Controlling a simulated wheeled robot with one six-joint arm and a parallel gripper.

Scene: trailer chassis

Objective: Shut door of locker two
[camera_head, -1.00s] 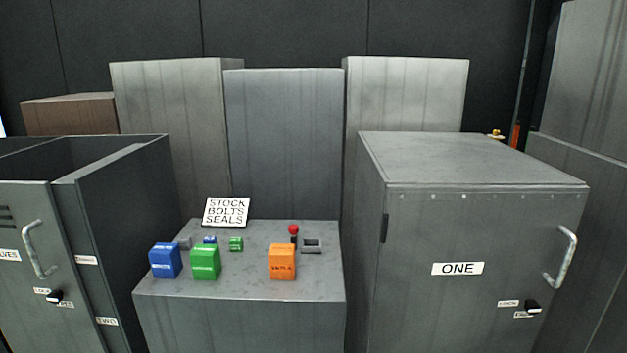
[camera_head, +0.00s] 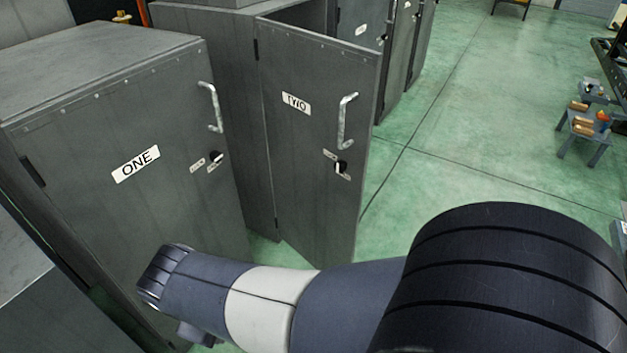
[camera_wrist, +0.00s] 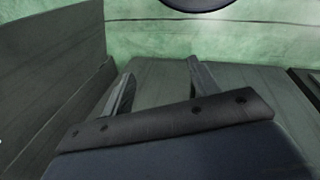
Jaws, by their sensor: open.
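The door of locker two (camera_head: 310,190) is a grey panel with a "TWO" label, a curved metal handle (camera_head: 346,120) and a small black knob (camera_head: 341,167). It stands ajar, hinged on its left side, with a dark gap showing behind its top edge. Its lower part runs down behind my arm. In the wrist view my gripper (camera_wrist: 162,88) has its two fingers apart, with nothing held between them. Grey panel surfaces lie beyond and to the left of the fingers; I cannot tell which locker they belong to. In the head view the fingertips are not clearly visible.
Locker one (camera_head: 95,170) stands shut at the left, close beside locker two, its handle (camera_head: 210,107) sticking out. More grey lockers (camera_head: 400,50) stand behind. Open green floor (camera_head: 470,130) lies to the right, with a small blue table (camera_head: 590,130) farther off.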

